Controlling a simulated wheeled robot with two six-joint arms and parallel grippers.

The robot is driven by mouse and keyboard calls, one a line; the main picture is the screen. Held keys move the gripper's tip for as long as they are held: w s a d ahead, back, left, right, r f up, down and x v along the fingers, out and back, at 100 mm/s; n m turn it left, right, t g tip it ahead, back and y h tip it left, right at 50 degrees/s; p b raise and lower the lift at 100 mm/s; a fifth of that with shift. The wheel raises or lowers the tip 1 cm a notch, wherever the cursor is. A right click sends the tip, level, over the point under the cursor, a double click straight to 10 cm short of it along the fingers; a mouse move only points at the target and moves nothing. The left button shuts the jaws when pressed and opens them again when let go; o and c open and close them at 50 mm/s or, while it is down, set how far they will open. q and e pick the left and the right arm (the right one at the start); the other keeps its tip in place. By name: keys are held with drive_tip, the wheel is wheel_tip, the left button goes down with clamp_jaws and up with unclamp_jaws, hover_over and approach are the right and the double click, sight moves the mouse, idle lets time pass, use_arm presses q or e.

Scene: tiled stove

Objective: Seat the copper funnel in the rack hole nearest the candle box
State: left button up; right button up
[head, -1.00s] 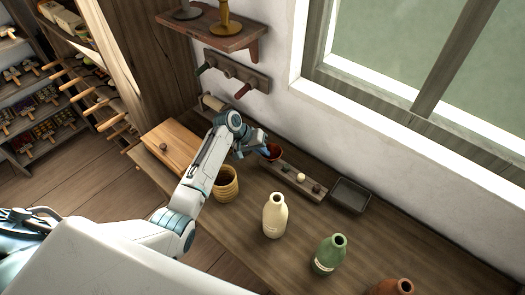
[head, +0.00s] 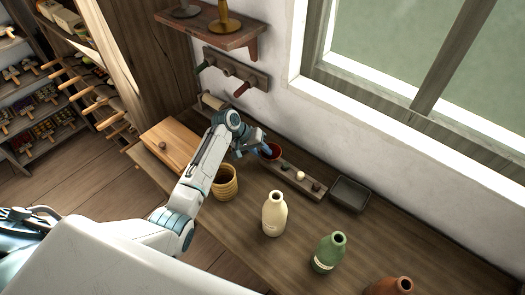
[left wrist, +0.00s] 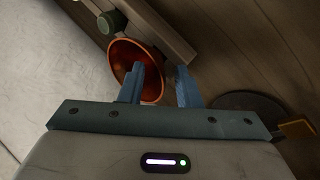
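The copper funnel (head: 272,152) sits with its wide mouth up at the left part of the wooden rack (head: 289,174). Its stem is hidden, so I cannot tell how deep it sits. My left gripper (head: 252,146) is just left of the funnel. In the left wrist view, the left gripper's two blue fingers (left wrist: 160,88) stand apart, with a gap between them. One finger overlaps the funnel's orange bowl (left wrist: 124,58); I cannot tell whether they touch. A wooden box (head: 172,140) with a round knob stands left of my arm; I cannot confirm it is the candle box. My right gripper is out of view.
Several small knobs stand along the rack. A dark tray (head: 350,193) lies at its right end. A woven cup (head: 225,183), a cream bottle (head: 274,214), a green bottle (head: 329,252) and a brown bottle (head: 391,286) stand in front. A wall shelf (head: 212,30) hangs above.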

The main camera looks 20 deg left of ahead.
use_arm(q)
drive_tip(key=b+v, duration=0.2)
drive_tip(key=v, duration=0.8)
drive_tip(key=shift+r, duration=0.3)
